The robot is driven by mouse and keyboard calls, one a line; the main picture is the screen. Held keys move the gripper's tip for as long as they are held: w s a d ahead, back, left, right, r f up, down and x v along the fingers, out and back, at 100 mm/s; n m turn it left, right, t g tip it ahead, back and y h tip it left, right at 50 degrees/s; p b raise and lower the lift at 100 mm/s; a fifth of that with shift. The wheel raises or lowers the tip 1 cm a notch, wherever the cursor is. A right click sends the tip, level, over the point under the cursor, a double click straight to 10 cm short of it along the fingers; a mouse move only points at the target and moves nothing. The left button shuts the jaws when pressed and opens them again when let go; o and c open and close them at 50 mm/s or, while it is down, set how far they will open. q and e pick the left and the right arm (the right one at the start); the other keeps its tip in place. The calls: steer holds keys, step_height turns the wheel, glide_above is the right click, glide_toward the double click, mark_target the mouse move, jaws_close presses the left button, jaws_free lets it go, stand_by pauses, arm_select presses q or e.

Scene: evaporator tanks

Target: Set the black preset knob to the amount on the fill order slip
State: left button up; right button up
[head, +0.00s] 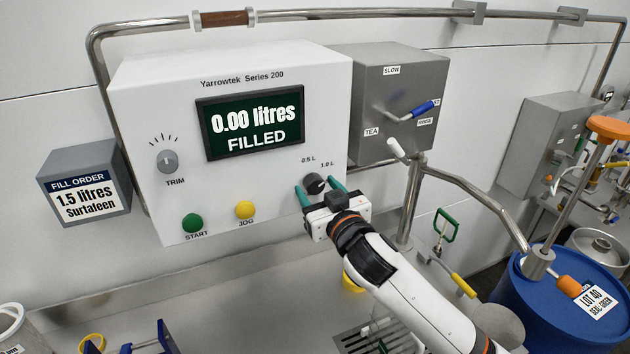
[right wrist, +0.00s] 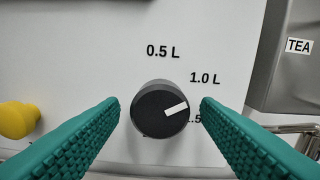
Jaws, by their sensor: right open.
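The black preset knob (head: 315,183) is on the white control panel's lower right, with 0.5 L and 1.0 L printed above it. In the right wrist view the knob (right wrist: 160,108) has a white pointer mark aimed right and slightly up, between 1.0 L and a partly hidden ".5 L" label. My right gripper (head: 318,189) is open, its green fingers on either side of the knob with gaps visible in the right wrist view (right wrist: 160,106). The fill order slip (head: 86,194) on a grey box at left reads 1.5 litres Surfateen. My left gripper is not in view.
The panel display (head: 252,121) reads 0.00 litres FILLED. A green START button (head: 192,223), a yellow JOG button (head: 245,209) and a TRIM knob (head: 168,161) are left of my gripper. A grey valve box (head: 375,75) with a blue-handled lever stands right of the panel.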

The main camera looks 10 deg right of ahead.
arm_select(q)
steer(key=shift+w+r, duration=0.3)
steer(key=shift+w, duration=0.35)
arm_select(e)
steer(key=shift+w+a, duration=0.15)
steer(key=shift+w, duration=0.65)
steer(key=c, duration=1)
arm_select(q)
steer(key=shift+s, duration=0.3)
